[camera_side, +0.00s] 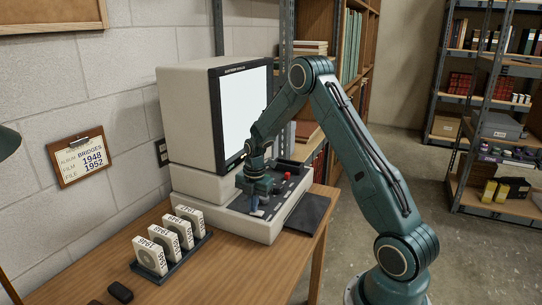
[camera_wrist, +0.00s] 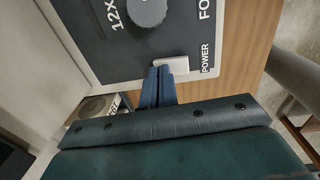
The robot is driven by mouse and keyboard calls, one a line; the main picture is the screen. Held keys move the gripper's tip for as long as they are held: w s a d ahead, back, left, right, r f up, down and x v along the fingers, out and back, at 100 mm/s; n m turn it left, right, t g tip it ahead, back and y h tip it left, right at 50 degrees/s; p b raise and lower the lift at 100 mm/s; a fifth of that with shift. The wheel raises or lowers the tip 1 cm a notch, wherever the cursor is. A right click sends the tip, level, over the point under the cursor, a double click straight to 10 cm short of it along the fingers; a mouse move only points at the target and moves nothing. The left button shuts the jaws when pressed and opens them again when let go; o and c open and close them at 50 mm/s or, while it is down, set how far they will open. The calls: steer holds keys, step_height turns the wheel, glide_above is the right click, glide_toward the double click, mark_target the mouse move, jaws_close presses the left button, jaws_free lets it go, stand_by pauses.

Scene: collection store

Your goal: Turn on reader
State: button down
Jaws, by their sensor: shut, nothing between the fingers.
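The reader (camera_side: 188,125) is a large cream machine on the wooden desk, with a plain, bright white screen (camera_side: 240,105). Its dark control panel also shows in the wrist view (camera_wrist: 100,50), with a round grey knob (camera_wrist: 146,10) marked 12X. A white power switch (camera_wrist: 171,63) sits at the panel's edge beside the word POWER. My gripper (camera_wrist: 163,71) is shut and empty, its blue fingertips right at the switch's edge. I cannot tell whether they touch it. In the side view my gripper (camera_side: 257,208) is low over the front of the panel.
A rack of dated film boxes (camera_side: 170,240) stands on the desk, left of the reader's front. A dark flat pad (camera_side: 308,212) lies at the desk's right edge. A clipboard (camera_side: 80,157) hangs on the wall.

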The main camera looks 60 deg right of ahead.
steer(key=shift+w+f, duration=0.15)
steer(key=shift+f, duration=0.4)
steer(key=shift+s, duration=0.25)
steer(key=shift+s+g, duration=0.3)
steer(key=shift+s, duration=0.4)
steer(key=shift+r, duration=0.1)
steer(key=w+r, duration=0.3)
steer(key=r, duration=1.2)
steer(key=t, duration=0.1)
glide_above(260, 212)
steer(key=shift+s+a, duration=0.1)
